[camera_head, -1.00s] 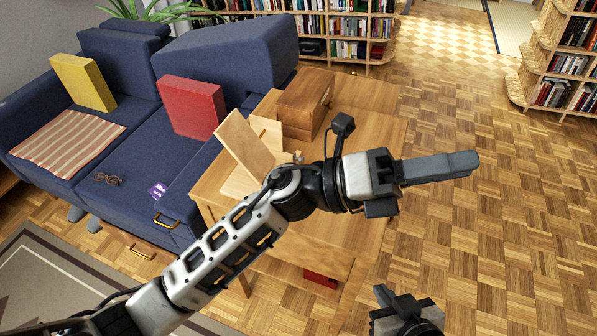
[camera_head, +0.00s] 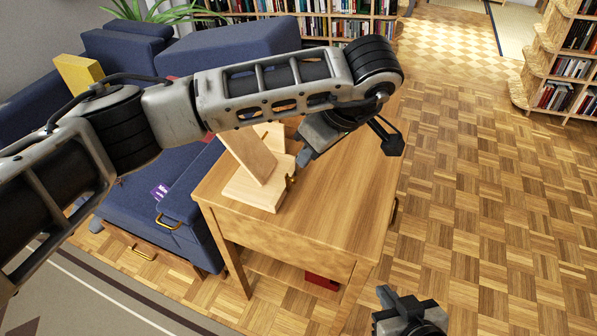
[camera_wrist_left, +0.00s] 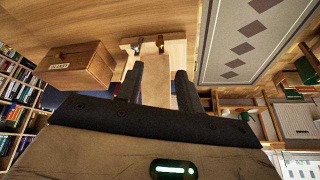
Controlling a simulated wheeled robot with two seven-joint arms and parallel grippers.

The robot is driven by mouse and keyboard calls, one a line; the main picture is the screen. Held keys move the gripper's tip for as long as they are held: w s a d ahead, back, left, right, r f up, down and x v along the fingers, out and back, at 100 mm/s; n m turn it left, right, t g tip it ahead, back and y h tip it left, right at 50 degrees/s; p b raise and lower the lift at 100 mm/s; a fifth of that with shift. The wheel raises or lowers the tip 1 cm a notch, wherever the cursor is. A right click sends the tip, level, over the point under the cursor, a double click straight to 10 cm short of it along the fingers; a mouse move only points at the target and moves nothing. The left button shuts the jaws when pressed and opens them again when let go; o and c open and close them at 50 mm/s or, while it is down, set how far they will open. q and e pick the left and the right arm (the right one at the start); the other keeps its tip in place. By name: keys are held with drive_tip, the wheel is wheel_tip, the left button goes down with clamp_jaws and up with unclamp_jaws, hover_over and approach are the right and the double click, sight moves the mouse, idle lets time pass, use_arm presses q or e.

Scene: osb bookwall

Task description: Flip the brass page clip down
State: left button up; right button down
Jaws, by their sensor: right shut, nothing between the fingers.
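The light wooden book stand (camera_head: 250,155) is on the wooden side table (camera_head: 330,220), its slanted board partly behind my left arm. A brass clip (camera_head: 290,181) is at the right edge of its base. In the left wrist view the stand (camera_wrist_left: 176,55) is ahead of my fingers, with a brass clip (camera_wrist_left: 160,44) and a second, darker metal piece (camera_wrist_left: 137,48) at its edge. My left gripper (camera_head: 304,152) is above the table, right of the stand; its fingers (camera_wrist_left: 158,82) are apart with nothing between them. My right gripper (camera_head: 387,296) is shut and empty, low at the front.
A wooden box with a label (camera_wrist_left: 77,64) is beside the stand in the left wrist view; my arm mostly hides it in the head view. The blue sofa (camera_head: 150,215) is left of the table. The table's front right is clear. A red object (camera_head: 321,281) is below.

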sight(296, 179)
use_arm(q)
drive_tip(key=p+x, duration=0.1)
drive_tip(key=x, duration=1)
drive_tip(key=shift+d+f, duration=0.1)
drive_tip(key=shift+f, duration=0.1)
clamp_jaws()
